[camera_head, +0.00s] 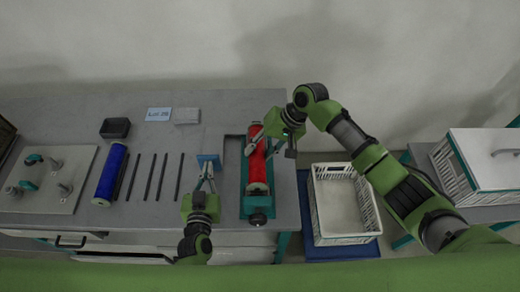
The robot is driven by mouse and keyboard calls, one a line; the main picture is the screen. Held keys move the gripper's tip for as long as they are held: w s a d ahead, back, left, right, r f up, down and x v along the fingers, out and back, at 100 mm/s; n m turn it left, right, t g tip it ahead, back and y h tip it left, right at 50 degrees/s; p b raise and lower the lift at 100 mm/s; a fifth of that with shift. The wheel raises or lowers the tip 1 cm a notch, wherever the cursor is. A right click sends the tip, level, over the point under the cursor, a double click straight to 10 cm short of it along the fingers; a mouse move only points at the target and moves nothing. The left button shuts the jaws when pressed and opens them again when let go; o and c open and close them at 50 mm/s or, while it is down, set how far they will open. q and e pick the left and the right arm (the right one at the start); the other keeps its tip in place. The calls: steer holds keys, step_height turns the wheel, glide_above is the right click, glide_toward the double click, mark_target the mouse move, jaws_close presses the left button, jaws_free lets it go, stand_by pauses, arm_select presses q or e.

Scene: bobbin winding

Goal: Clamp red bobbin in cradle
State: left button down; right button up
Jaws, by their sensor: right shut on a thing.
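The red bobbin (257,166) lies lengthwise in the green cradle (244,190) at the right part of the table, with a dark round knob (258,218) at the cradle's near end. My right gripper (256,142) reaches in from the right over the far part of the bobbin and is shut on it, though the exact contact is partly hidden by the gripper.
A blue bobbin (110,174) and several dark rods (147,177) lie to the left. A plate with metal fittings (50,192) is at the far left. A black box (115,128) sits behind. A white crate (343,240) stands right of the table.

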arm_select(q)
steer(key=shift+w+r, duration=0.15)
steer(key=shift+r, duration=0.1)
arm_select(e)
steer(key=shift+f, duration=1.35)
steer(key=o, duration=1.3)
steer(key=shift+o, duration=0.2)
arm_select(q)
steer(key=shift+f, duration=0.1)
arm_select(e)
step_height(320, 180, up, 9)
steer(key=shift+s+r, duration=0.1)
arm_select(q)
step_height(320, 180, up, 6)
steer(key=p, duration=0.6)
steer(key=shift+r+p, duration=1.1)
steer(key=shift+p, duration=0.15)
arm_select(e)
step_height(320, 180, up, 7)
steer(key=shift+f, duration=0.2)
